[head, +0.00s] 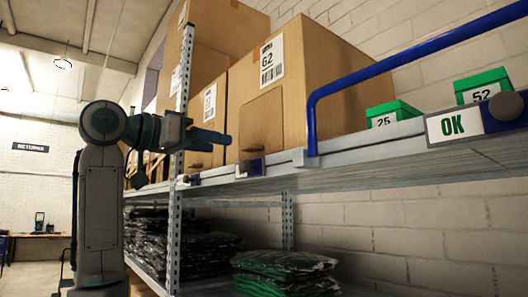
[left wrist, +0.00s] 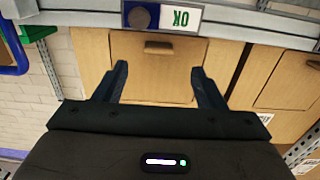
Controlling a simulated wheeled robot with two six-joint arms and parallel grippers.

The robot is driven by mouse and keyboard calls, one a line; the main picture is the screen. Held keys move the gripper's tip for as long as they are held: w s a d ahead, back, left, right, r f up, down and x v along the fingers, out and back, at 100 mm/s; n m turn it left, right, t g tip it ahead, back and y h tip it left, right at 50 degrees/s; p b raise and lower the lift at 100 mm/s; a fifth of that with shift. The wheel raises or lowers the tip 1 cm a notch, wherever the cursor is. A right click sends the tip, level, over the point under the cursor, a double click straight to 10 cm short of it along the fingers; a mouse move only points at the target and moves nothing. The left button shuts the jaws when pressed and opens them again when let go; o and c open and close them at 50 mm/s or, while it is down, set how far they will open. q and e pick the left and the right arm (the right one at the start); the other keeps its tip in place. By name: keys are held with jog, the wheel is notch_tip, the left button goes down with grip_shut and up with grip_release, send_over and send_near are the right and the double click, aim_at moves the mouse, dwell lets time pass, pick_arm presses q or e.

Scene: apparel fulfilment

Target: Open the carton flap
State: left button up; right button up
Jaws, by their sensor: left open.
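The large brown carton marked G2 (head: 310,85) stands on the upper shelf. Its front flap (head: 262,118) looks closed, lying against the carton face. The flap (left wrist: 150,78) also fills the middle of the left wrist view, which is upside down, with a small dark pull (left wrist: 159,47) near the shelf-side edge. My left gripper (head: 222,138) is in front of the cartons, with its fingers pointing at them. In the left wrist view its two fingers (left wrist: 159,70) are apart with nothing between them, framing the flap. I cannot tell whether they touch it. My right gripper is not in view.
A blue rail (head: 313,110) rises right of the carton. Green boxes (head: 394,113) stand beyond it. Another carton (head: 212,108) stands left. Bagged garments (head: 285,270) lie below.

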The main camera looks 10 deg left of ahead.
aim_at(245, 147)
pick_arm(q)
jog(key=p+x, duration=0.6)
jog(key=x, duration=0.3)
jog(key=shift+w+d+r, duration=0.1)
jog(key=shift+d+r, duration=0.05)
jog(key=shift+d, duration=0.05)
jog(key=shift+a, duration=0.15)
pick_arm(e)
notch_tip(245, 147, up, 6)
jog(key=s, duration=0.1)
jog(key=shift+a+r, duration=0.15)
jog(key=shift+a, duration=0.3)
